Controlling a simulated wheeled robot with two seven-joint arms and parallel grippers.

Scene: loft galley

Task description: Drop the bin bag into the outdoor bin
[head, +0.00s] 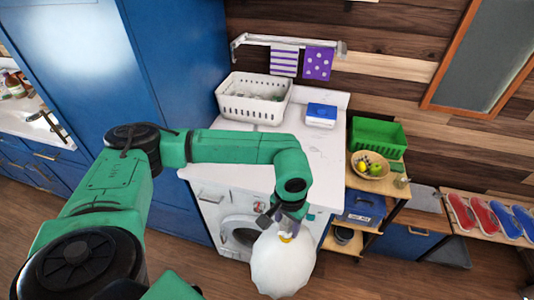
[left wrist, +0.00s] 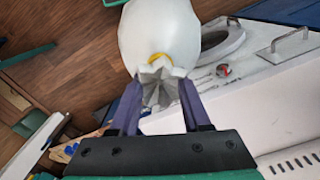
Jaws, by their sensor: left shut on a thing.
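My left gripper (head: 290,212) is shut on the gathered neck of a white bin bag (head: 282,265) with a yellow tie. The bag hangs below the gripper in front of the washing machine (head: 228,222). In the left wrist view, the two fingers of my left gripper (left wrist: 157,98) close on the grey pleated neck, and the round bag (left wrist: 160,32) lies beyond it. My right gripper is not in view. I cannot pick out an outdoor bin for certain in either view.
A white countertop (head: 245,150) carries a white basket (head: 253,98) and a blue-and-white box (head: 321,114). To the right, a wooden shelf (head: 395,210) holds a green crate (head: 378,135) and a fruit bowl (head: 369,166). Slippers (head: 482,214) sit on a rack. Wooden floor shows at lower right.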

